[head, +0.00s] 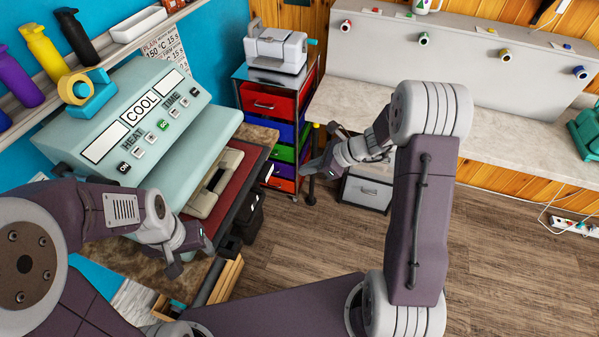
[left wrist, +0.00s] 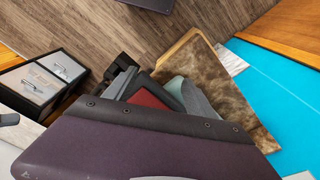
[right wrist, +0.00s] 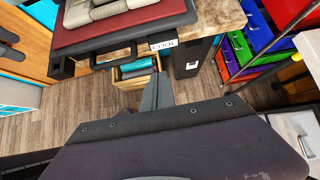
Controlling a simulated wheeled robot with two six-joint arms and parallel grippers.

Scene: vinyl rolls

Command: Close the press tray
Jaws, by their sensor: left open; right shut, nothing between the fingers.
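The heat press (head: 140,115) is pale green, with a panel reading COOL. Its tray (head: 262,158), a red pad on a dark base, sticks out from under the press at the lower right. A beige, ridged item (head: 216,184) lies on the pad. The right wrist view shows the pad's red edge (right wrist: 125,24) and a black handle along the tray front (right wrist: 113,52). My left gripper (head: 182,262) is open near the tray's lower end, apart from the handle as far as I can tell. My right gripper (head: 308,184) is shut and empty, right of the tray over the floor.
A drawer cart (head: 271,103) with a cutting machine (head: 277,48) stands behind the tray. A long counter (head: 480,135) runs along the right. A wooden crate (head: 227,280) sits below the tray's near end. The wooden floor in the middle is clear.

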